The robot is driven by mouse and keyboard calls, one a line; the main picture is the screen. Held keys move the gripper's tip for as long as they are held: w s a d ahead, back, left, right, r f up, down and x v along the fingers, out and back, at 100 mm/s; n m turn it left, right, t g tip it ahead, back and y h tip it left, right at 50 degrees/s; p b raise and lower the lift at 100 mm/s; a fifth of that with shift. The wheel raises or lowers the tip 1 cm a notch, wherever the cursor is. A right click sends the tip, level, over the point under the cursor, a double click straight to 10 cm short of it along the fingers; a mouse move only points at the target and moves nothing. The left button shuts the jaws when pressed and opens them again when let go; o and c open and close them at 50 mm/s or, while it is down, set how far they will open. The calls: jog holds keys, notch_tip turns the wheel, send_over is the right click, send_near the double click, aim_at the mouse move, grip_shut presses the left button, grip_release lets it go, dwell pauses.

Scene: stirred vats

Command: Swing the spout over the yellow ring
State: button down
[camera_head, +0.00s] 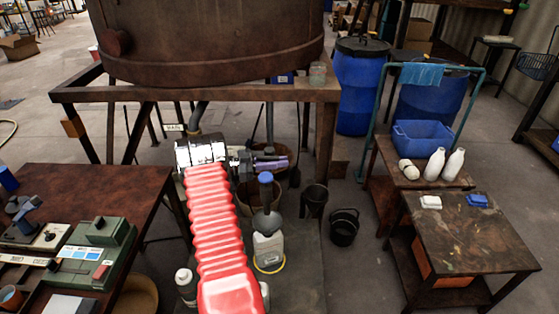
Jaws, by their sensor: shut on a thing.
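My gripper (257,163) is in front of the vat's frame, shut on a purple grip-like piece (273,162) that points right. Whether this piece belongs to the spout I cannot tell; the spout is not clearly made out behind my gripper. The yellow ring (283,266) lies on the low surface below, around the foot of a pale jug (267,249). A dark funnel (266,223) sits at the jug's top, with a blue-topped upright piece (265,179) above it. My gripper is above and a little left of the ring. My red arm covers the area to the ring's left.
The large rusty vat (210,40) stands on a brown frame (100,92) behind. Dark buckets (344,228) stand right of the jug. A workbench (95,190) with devices is at left. Low tables (470,230) with bottles and a blue bin (428,138) are at right.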

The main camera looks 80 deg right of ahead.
jog(key=c, duration=1.8)
grip_release()
jog(key=shift+w+r, duration=0.2)
jog(key=shift+w, duration=0.1)
jog(key=shift+f, duration=0.1)
jog(key=shift+s, duration=0.1)
notch_tip(320, 180, up, 10)
jog(key=shift+f, duration=0.1)
